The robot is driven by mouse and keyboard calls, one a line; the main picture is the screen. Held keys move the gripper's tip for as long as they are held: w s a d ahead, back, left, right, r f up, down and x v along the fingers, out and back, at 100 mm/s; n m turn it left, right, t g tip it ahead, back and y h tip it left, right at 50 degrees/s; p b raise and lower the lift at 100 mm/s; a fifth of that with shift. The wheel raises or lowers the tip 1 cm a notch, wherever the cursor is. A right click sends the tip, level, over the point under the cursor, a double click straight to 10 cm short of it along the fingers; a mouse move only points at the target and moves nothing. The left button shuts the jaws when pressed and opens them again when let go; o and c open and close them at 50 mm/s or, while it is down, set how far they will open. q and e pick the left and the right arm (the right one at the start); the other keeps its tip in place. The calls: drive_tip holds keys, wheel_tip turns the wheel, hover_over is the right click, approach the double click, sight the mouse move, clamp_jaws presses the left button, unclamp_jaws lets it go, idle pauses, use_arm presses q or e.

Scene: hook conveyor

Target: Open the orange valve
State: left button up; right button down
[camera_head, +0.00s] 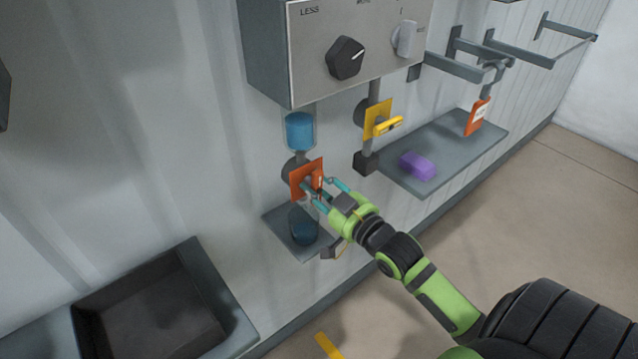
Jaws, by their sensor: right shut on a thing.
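The orange valve (300,176) has a square orange plate and sits on a pipe on the wall, below a clear tube of blue liquid (300,131). My right gripper (322,190) reaches it from the lower right. Its teal fingers are shut on the orange valve's handle, which they largely hide. A dark blue container (302,226) stands on a small grey shelf (281,228) below the valve, partly behind the gripper. My left gripper is not in view.
A yellow valve (377,117) is to the upper right, under a grey control box (318,74) with knobs. A dark bin (222,307) is at the lower left.

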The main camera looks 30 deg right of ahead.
drive_tip(key=shift+n, duration=0.6)
drive_tip(key=c, duration=0.9)
unclamp_jaws()
drive_tip(key=s, duration=0.8)
drive_tip(key=s+d, duration=0.1)
drive_tip(key=s, duration=0.3)
drive_tip(key=s+d+f+m+g+h+b, duration=0.1)
drive_tip(key=s+f+g, duration=0.15)
drive_tip(key=f, duration=0.95)
drive_tip(key=s+d+f+g+h, duration=0.1)
drive_tip(key=f+g, duration=0.2)
drive_tip(key=f, duration=0.8)
drive_tip(key=s+d+f+m+g+b, duration=0.1)
drive_tip(key=s+f+g, duration=0.1)
drive_tip(key=f, duration=1)
drive_tip(key=s+a+f+n+g, duration=0.1)
drive_tip(key=s+a+f+g, duration=0.2)
drive_tip(key=s+f, duration=0.5)
drive_tip(key=s+a+f+n+g+b, duration=0.1)
drive_tip(key=s+a+f+g, duration=0.2)
drive_tip(key=s+a+f, duration=0.2)
drive_tip(key=s+a+f+n+g+b, duration=0.1)
drive_tip(key=s+a+f+g, duration=0.2)
drive_tip(key=s+f, duration=0.8)
drive_tip(key=shift+s+a+f+g+y, duration=0.1)
drive_tip(key=shift+a+f+g+y, duration=0.1)
drive_tip(key=shift+a, duration=0.3)
drive_tip(key=shift+s+a+f+g+y, duration=0.1)
drive_tip(key=shift+a+f+y, duration=0.1)
drive_tip(key=shift+a, duration=0.25)
